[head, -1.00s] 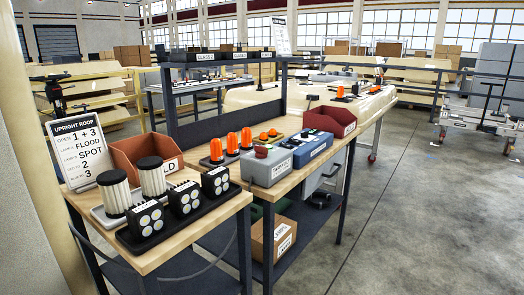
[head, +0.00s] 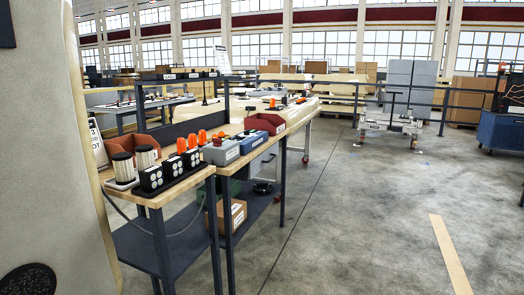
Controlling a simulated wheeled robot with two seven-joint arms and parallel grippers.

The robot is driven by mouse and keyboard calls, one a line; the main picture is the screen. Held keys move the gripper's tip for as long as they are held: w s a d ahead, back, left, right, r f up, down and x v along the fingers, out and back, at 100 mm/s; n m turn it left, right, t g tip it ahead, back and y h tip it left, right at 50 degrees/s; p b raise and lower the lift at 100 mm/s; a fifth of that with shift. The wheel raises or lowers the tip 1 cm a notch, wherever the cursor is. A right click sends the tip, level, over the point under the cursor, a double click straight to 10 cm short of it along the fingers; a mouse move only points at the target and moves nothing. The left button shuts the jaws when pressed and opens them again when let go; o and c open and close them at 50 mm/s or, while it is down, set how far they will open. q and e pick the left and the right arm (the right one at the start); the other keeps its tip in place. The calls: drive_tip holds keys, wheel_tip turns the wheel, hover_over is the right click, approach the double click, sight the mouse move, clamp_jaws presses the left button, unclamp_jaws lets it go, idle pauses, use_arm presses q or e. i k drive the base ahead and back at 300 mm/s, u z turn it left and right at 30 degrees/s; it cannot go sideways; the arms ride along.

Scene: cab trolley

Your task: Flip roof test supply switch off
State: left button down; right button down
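A grey box (head: 221,152) with a small red part on top stands on the wooden workbench (head: 170,189), left of centre. A blue box (head: 251,143) stands right behind it. Both carry white labels too small to read, so I cannot tell which is the roof test supply. No switch lever or its position can be made out at this distance. Neither of my grippers is in view.
Black lamps (head: 150,180), orange beacons (head: 181,145) and a red bin (head: 266,123) share the bench. A cardboard box (head: 232,215) sits on the lower shelf. A pale panel (head: 40,170) blocks the near left. Open floor lies right, with a blue cart (head: 500,131) far right.

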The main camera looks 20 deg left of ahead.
sight(217, 142)
drive_tip(key=z, duration=0.5)
drive_tip(key=i, duration=2.25)
drive_tip(key=u, duration=1.35)
drive_tip(key=i, duration=0.9)
drive_tip(key=u, duration=0.95)
